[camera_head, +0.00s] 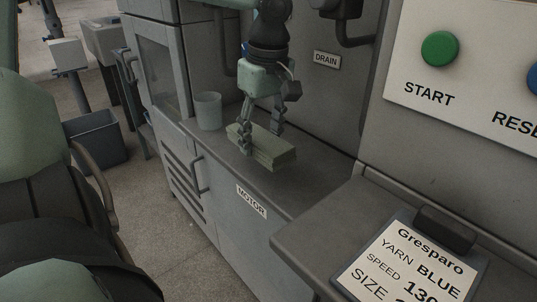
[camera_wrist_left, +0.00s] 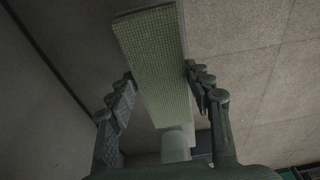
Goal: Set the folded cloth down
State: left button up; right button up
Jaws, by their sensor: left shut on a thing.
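The folded cloth (camera_head: 272,153) is a flat, pale green block over the grey machine ledge (camera_head: 310,182), above the MOTOR label. My left gripper (camera_head: 262,143) comes down from above with its fingers on either side of the cloth, shut on it. The cloth also shows in the left wrist view (camera_wrist_left: 156,62), lengthwise between the two fingers. I cannot tell whether its underside touches the ledge. My right gripper is not in view.
A grey cup (camera_head: 208,111) stands on the ledge just left of the cloth. The DRAIN panel wall (camera_head: 335,100) rises behind. A Gresparo card on a clipboard (camera_head: 408,262) lies at the lower right. The ledge right of the cloth is clear.

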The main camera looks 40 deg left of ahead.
pick_arm(q)
jog(key=shift+w+d+f, duration=0.3)
jog(key=shift+w+f, duration=0.15)
jog(key=shift+w, duration=0.2)
jog(key=shift+f, duration=0.15)
notch_tip(320, 180, down, 3)
jog(key=shift+f, duration=0.4)
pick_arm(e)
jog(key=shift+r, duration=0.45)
pick_arm(q)
jog(key=shift+f, duration=0.15)
jog(key=o, duration=1.1)
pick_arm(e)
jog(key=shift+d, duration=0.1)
